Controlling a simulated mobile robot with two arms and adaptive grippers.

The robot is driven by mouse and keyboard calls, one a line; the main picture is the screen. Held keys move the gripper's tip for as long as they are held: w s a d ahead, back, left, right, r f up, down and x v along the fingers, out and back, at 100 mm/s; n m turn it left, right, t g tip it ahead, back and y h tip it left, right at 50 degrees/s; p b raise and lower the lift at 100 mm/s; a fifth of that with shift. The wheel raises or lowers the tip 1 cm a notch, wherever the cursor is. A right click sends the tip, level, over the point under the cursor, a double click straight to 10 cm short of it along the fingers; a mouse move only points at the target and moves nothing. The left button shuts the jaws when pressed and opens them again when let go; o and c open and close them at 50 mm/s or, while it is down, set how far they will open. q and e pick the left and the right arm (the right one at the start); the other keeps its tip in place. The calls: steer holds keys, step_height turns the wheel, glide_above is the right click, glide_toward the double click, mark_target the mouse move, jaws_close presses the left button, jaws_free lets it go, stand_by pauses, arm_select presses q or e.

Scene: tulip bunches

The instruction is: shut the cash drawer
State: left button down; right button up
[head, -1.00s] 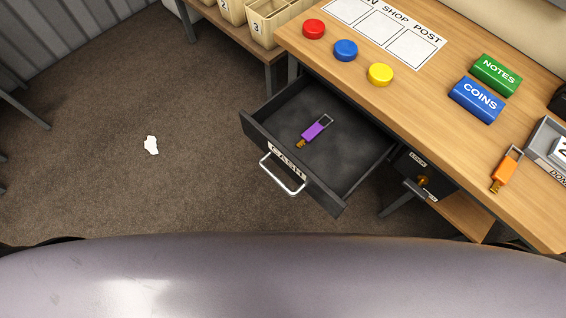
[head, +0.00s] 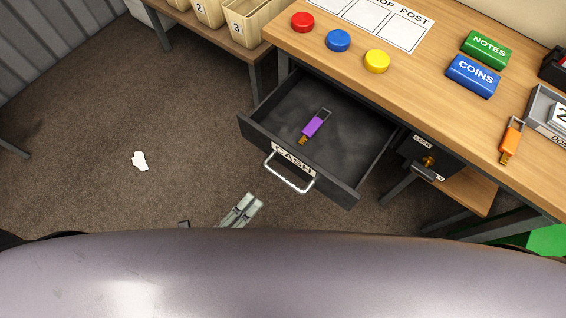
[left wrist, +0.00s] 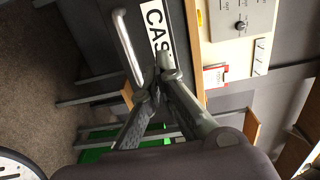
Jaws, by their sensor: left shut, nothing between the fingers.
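The cash drawer (head: 349,196) stands pulled out from under the wooden counter, with a metal handle (head: 290,180) and a CASH label on its front. A purple-tagged key (head: 314,124) lies inside it. My left gripper (head: 251,201) is shut and empty, low in the head view, below and left of the handle and apart from it there. In the left wrist view the gripper (left wrist: 156,75) points at the drawer front, and the handle (left wrist: 128,45) shows just beyond its fingertips. Whether they touch is unclear. My right gripper is not in view.
On the counter (head: 420,90) are red, blue and yellow discs, a COINS block (head: 473,76), a NOTES block (head: 486,49) and an orange-tagged key (head: 511,141). A lock box (head: 430,160) is right of the drawer. White scrap (head: 139,161) lies on open carpet.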

mark_target(291, 158)
arm_select(q)
steer(key=p+x, duration=0.1)
steer(key=x, duration=1)
steer(key=shift+w+d, duration=0.15)
steer(key=shift+w, duration=0.1)
steer(key=shift+w+d, duration=0.35)
steer(key=shift+w, duration=0.2)
steer(key=shift+w+d, duration=0.1)
